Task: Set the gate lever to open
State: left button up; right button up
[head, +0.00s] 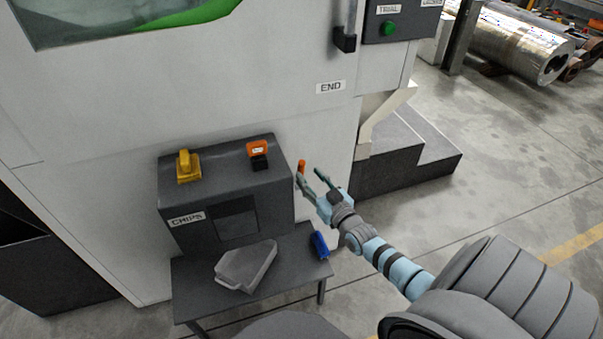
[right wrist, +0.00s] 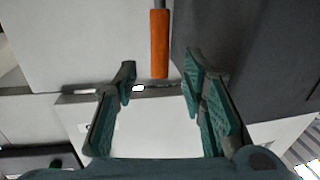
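The lever's orange handle (head: 302,167) shows at the right side of the dark grey box labelled CHIPS (head: 187,247). In the right wrist view the orange handle (right wrist: 159,45) sits on a thin grey rod that comes in from the top edge. My right gripper (head: 309,178) is open, with its green-padded fingers pointing at the handle. In the right wrist view the handle's end lies between the fingertips, and neither finger clearly touches it. The lever's pivot is hidden. My left gripper is not in view.
On the box top are a yellow knob (head: 187,167) and an orange and black switch (head: 258,153). A grey scoop-like tray (head: 246,268) and a blue object (head: 319,245) lie on the small dark table (head: 195,293). The white machine wall (head: 335,125) stands close behind.

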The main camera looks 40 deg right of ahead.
aim_at(303, 170)
jog(key=w+b, duration=0.2)
jog(key=w, duration=0.3)
jog(key=shift+d+f+b, duration=0.3)
jog(key=shift+b, duration=0.1)
jog(key=shift+w+d+r, duration=0.1)
jog(key=shift+w+r, duration=0.1)
jog(key=shift+w, duration=0.1)
grip_shut()
